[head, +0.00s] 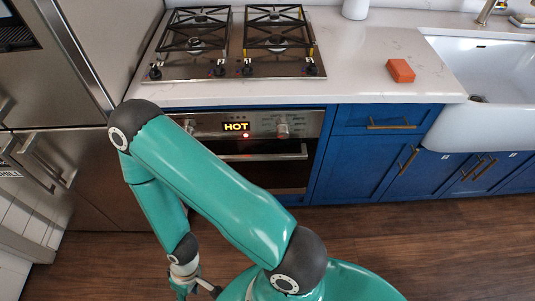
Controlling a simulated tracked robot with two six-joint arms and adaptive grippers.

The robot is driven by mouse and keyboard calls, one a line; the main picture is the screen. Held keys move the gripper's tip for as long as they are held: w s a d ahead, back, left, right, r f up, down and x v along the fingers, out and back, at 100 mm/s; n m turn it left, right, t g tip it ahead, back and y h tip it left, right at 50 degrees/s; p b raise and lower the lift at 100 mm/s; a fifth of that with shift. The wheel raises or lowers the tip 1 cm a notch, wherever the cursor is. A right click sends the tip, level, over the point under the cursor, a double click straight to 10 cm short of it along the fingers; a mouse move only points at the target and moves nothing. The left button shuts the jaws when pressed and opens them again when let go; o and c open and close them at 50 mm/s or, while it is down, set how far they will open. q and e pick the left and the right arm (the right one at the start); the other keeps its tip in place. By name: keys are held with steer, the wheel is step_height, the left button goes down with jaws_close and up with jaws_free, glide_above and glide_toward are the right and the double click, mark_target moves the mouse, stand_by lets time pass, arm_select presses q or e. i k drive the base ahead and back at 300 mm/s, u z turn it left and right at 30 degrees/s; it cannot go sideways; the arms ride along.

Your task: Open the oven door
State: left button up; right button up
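The oven (262,120) is built in under the counter, with a steel control panel, knobs and a lit display reading HOT. Its door (290,178) has dark glass and looks shut. A horizontal steel handle (285,154) runs across the top of the door. My teal arm crosses in front and hides the left and lower part of the door. My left gripper (198,290) is low at the bottom edge, in front of the oven and apart from the handle. Its fingers are partly cut off, so its opening is unclear. My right gripper is not in view.
A gas cooktop (188,66) sits on the white counter (355,50) above the oven. A steel fridge (75,75) stands left. Blue cabinets (352,165) and a white sink (490,75) are right. An orange block (400,70) lies on the counter. The wooden floor (420,240) is clear at right.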

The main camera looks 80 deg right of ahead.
mark_target(276, 166)
steer(key=u, duration=0.4)
steer(key=i, duration=0.15)
steer(key=z, duration=2.3)
steer(key=k, duration=0.45)
steer(key=z, duration=0.35)
steer(key=i, duration=0.55)
steer(key=u, duration=0.25)
